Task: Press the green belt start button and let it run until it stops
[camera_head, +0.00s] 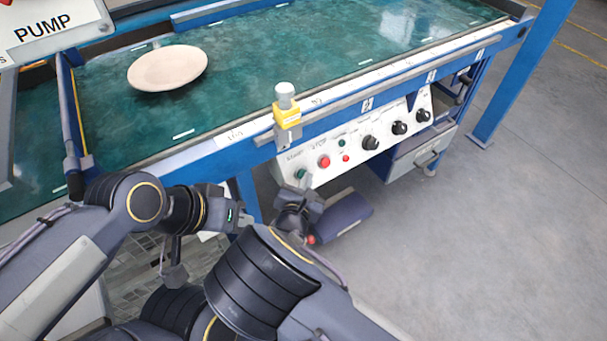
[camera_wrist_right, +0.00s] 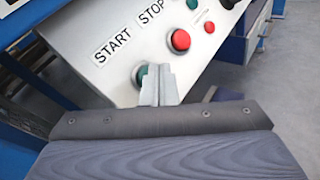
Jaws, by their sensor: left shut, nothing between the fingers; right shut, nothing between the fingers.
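The green start button (camera_head: 301,174) sits at the left end of the white control panel (camera_head: 322,178), left of the red stop button (camera_head: 324,161). My right gripper (camera_head: 304,186) is shut and empty, with its fingertips at the start button. In the right wrist view the closed fingertips (camera_wrist_right: 158,84) overlap the green start button (camera_wrist_right: 140,76) and hide part of it. I cannot tell whether they touch or press it. My left gripper (camera_head: 175,276) is shut and empty, pointing down in front of the machine. The green belt (camera_head: 290,55) lies above the panel.
A pale round plate (camera_head: 168,67) lies on the belt at the left. A yellow and grey sensor (camera_head: 287,112) stands on the belt's front rail. Several black knobs (camera_head: 370,143) line the panel to the right. Grey floor (camera_head: 500,220) is clear at the right.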

